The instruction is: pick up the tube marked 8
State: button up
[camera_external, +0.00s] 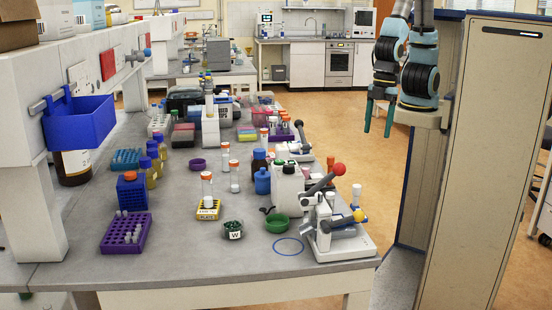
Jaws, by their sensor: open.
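Several tubes with orange caps stand on the grey bench. One (207,188) is upright in a small yellow rack (208,210). One (226,158) and another (234,178) stand on the bench behind it, and one more (264,140) stands farther back. No mark 8 is legible on any tube, so I cannot tell which is meant. My gripper (378,128) is open and empty, pointing down at the upper right, beyond the bench's right side and apart from all the tubes.
A white device with red and yellow knobs (340,240) stands at the front right corner. A green bowl (277,224), a glass dish marked W (233,231), a blue bottle (262,182) and a purple rack (125,232) stand nearby. Bare bench lies front-centre. A tall cabinet (480,160) stands right.

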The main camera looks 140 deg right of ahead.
jog(key=w+d+f+t+h+b, duration=0.1)
jog(key=w+d+t+h+b, duration=0.2)
jog(key=w+d, duration=0.75)
jog(key=n+t+y+b, duration=0.2)
jog(key=n+t+b, duration=0.1)
jog(key=t+b, duration=0.5)
send_over(234, 161)
jog(key=s+p, duration=0.1)
jog(key=s+d+f+n+y+b, duration=0.3)
jog(key=s+d+f+y, duration=0.1)
jog(key=s+f+y, duration=0.25)
jog(key=shift+s+a+p+x, duration=0.15)
jog(key=shift+p+x, duration=0.85)
jog(key=shift+x, duration=1.4)
jog(key=shift+s+a+p+x, duration=0.15)
jog(key=shift+p+x, duration=0.85)
jog(key=shift+x, duration=1.4)
jog(key=shift+f, duration=0.15)
grip_shut()
